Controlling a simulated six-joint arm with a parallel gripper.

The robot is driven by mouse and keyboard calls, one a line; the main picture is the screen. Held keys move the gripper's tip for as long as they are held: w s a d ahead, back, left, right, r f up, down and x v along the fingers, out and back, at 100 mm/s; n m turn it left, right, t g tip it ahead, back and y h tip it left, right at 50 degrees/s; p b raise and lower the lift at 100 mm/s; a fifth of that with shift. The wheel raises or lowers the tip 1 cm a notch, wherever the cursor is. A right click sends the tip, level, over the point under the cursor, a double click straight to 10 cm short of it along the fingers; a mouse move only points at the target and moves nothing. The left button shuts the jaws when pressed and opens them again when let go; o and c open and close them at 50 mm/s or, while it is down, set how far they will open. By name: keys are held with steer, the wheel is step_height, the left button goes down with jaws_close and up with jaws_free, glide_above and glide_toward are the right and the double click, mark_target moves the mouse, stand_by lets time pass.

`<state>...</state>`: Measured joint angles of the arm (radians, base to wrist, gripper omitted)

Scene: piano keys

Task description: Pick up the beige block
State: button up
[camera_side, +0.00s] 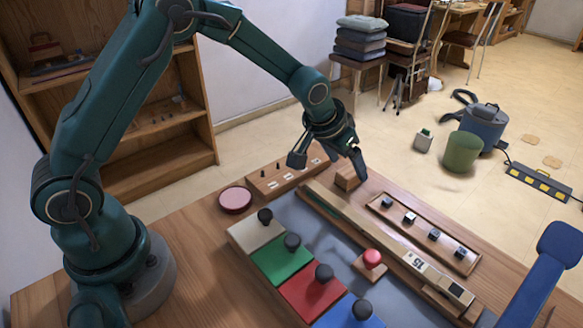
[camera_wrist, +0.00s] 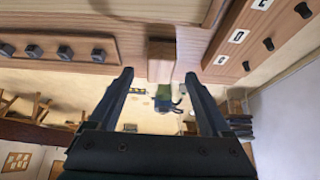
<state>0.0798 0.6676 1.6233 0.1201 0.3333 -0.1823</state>
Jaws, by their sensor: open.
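A beige block (camera_side: 256,236) with a dark round knob heads a row of coloured blocks in the side view. My gripper (camera_side: 327,166) is open and empty, above the far end of the table close to this wooden block. In the wrist view the wooden block (camera_wrist: 161,62) shows between the two spread fingers (camera_wrist: 159,74), seemingly untouched. The knobbed beige block is some way in front of my gripper and I cannot make it out in the wrist view.
Green (camera_side: 281,260), red (camera_side: 312,291) and blue (camera_side: 350,314) knobbed blocks follow the beige one. A red-knobbed piece (camera_side: 370,264) stands nearby.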

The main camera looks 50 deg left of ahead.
mark_target(350, 170)
steer(key=shift+x, duration=1.6)
jaws_close()
steer(key=shift+r, duration=0.1)
steer(key=shift+r, duration=0.55)
step_height(350, 170, up, 3)
steer(key=shift+f, duration=0.1)
steer(key=s+a+r, duration=0.4)
steer(key=a+r, duration=0.3)
steer(key=a, duration=0.3)
steer(key=shift+s+a, duration=0.3)
steer(key=shift+a, duration=0.1)
